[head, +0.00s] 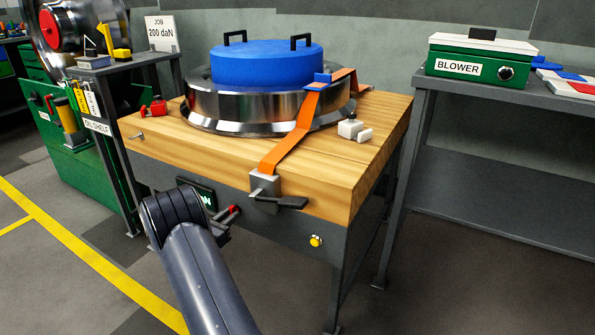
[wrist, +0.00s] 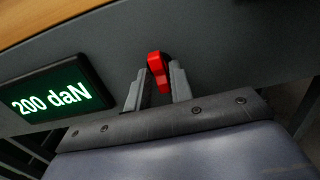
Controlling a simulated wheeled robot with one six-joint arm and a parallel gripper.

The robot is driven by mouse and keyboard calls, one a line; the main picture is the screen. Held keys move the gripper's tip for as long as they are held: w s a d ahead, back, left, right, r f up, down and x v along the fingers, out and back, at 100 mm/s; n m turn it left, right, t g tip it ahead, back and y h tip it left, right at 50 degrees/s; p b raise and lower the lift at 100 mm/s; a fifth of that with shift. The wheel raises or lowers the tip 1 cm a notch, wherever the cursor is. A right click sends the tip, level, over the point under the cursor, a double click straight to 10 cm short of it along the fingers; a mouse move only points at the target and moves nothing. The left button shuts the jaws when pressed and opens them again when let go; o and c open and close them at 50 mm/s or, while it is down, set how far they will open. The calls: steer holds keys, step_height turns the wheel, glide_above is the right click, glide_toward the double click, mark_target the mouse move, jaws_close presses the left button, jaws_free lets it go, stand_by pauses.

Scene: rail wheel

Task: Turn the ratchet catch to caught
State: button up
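The ratchet catch seems to be the small red lever (head: 233,209) on the front of the workbench, right of the green display. In the wrist view the red lever (wrist: 158,72) stands between the two grey fingers of my gripper (wrist: 160,82). The fingers are very close to its sides; whether they press on it I cannot tell. In the head view my gripper (head: 225,225) is at the bench front, partly hidden by my arm. The display (wrist: 57,92) reads 200 daN.
An orange strap (head: 293,146) crosses the metal wheel (head: 232,122) down to a grey ratchet block (head: 264,185) with a dark handle (head: 291,202). A yellow button (head: 316,241) sits lower right. A JOB sign (head: 161,33) reads 200 daN. Floor right of my arm is clear.

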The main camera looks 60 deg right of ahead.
jaws_close()
steer(key=shift+r+n+p, duration=0.15)
steer(key=shift+n+p, duration=0.55)
steer(key=shift+p, duration=0.1)
steer(key=shift+n+p, duration=1.05)
steer(key=shift+n, duration=0.65)
